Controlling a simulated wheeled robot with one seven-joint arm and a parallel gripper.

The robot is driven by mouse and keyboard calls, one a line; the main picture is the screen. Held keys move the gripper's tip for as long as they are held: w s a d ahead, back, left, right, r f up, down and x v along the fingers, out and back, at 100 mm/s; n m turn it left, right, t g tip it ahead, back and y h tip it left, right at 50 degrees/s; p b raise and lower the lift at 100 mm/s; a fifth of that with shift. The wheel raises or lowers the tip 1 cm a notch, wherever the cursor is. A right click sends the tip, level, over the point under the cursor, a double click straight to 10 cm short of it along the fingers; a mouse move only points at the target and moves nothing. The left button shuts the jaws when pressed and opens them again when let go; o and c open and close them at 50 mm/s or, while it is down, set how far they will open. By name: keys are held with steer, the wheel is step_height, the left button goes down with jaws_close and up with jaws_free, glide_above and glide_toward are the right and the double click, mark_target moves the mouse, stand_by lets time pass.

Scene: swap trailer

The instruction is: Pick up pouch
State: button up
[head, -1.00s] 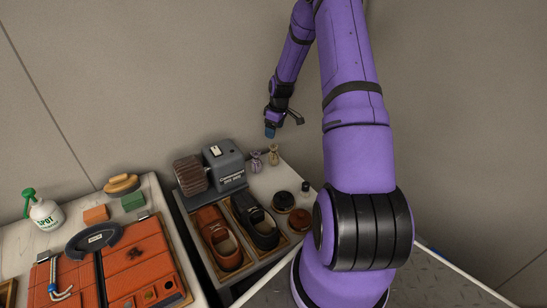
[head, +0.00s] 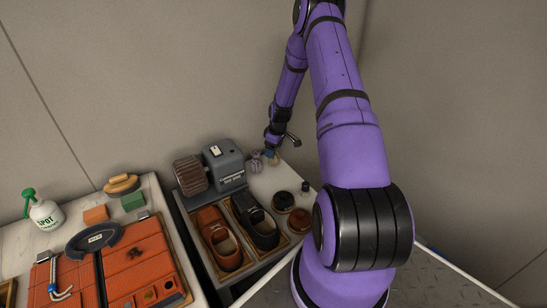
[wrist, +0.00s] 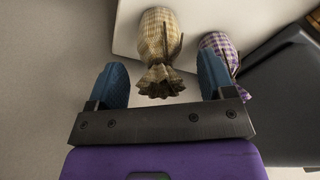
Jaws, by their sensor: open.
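Two small tied pouches stand at the back of the right table, beside the grey machine. The tan checked pouch (wrist: 158,40) is between the two blue fingers of my gripper (wrist: 162,82) in the wrist view, its gathered top nearest me. The purple checked pouch (wrist: 217,48) is just right of the right finger, close to it. In the head view the purple pouch (head: 255,162) shows, and my gripper (head: 271,155) is over the tan pouch (head: 273,161), mostly covering it. My gripper is open, with a gap on each side of the tan pouch.
The grey machine with a brush wheel (head: 224,164) stands left of the pouches. Brown shoes (head: 219,238), black shoes (head: 255,222) and round tins (head: 284,201) are nearer. The wall is close behind. A left table (head: 158,195) holds a spray bottle (head: 44,212) and brushes.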

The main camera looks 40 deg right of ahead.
step_height(320, 180, down, 2)
steer(key=shift+w, duration=0.15)
steer(key=c, duration=1)
steer(key=shift+o, duration=0.2)
steer(key=shift+r, duration=0.1)
steer(key=shift+r, duration=0.4)
steer(key=r, duration=0.1)
steer(key=s+r, duration=0.1)
steer(key=shift+a+r, duration=0.3)
steer(key=shift+r, duration=0.05)
steer(key=s+a+r, duration=0.1)
steer(key=s+a, duration=0.6)
steer(key=s, duration=0.6)
steer(key=shift+r, duration=0.2)
steer(key=shift+s, duration=0.15)
